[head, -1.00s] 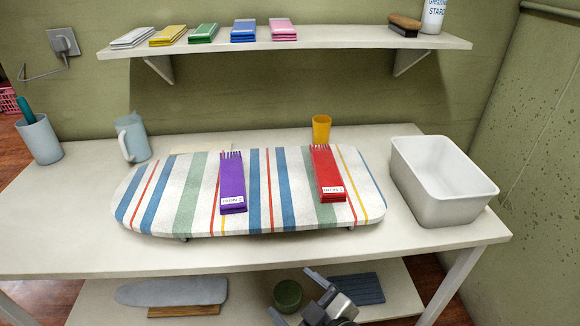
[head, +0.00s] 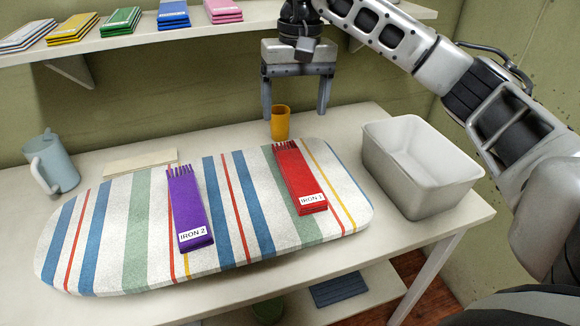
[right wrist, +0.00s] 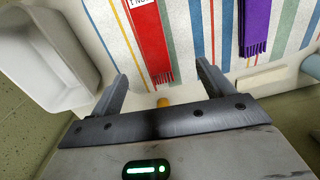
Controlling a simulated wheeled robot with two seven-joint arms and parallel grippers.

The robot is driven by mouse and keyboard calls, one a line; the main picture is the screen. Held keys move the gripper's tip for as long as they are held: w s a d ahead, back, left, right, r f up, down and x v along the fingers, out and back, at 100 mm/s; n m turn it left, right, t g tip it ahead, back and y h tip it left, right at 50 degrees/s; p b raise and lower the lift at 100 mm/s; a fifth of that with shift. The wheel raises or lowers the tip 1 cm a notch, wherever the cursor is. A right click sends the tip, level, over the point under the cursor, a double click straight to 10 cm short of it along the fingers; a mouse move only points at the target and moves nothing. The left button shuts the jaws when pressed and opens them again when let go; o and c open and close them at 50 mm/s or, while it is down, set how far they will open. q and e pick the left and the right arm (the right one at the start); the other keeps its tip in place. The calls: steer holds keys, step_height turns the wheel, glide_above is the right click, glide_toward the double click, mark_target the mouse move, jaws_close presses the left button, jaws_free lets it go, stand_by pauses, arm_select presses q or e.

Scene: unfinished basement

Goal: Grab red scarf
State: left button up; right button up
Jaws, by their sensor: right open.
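The red scarf (head: 297,178) lies folded on the right part of the striped ironing board (head: 140,220), its fringe toward the wall and an "IRON 1" label at its near end. My right gripper (head: 296,115) is open and empty, fingers pointing down, above the back of the table behind the red scarf. In the right wrist view, the red scarf (right wrist: 149,45) shows beyond the gap between the open fingers (right wrist: 160,85), not touched. My left gripper is not in view.
A purple scarf (head: 186,205) labelled "IRON 2" lies left of the red one. A yellow cup (head: 280,123) stands behind the board, near my right gripper's fingers. A white bin (head: 445,197) stands to the right. A shelf (head: 120,42) with folded cloths runs above.

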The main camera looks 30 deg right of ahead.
steer(key=d, duration=0.2)
steer(key=b, duration=0.1)
glide_above(297, 169)
steer(key=shift+h, duration=0.3)
steer(key=f, duration=0.8)
steer(key=shift+s+d+f, duration=0.2)
steer(key=shift+s+d, duration=0.05)
steer(key=shift+d, duration=0.15)
steer(key=shift+w+a+f+p, duration=0.1)
steer(key=shift+a+f+p, duration=0.1)
steer(key=shift+f, duration=1.4)
steer(key=shift+w+a+f+p, duration=0.1)
steer(key=shift+a+f+p, duration=0.1)
steer(key=shift+f, duration=1.4)
steer(key=c, duration=1.1)
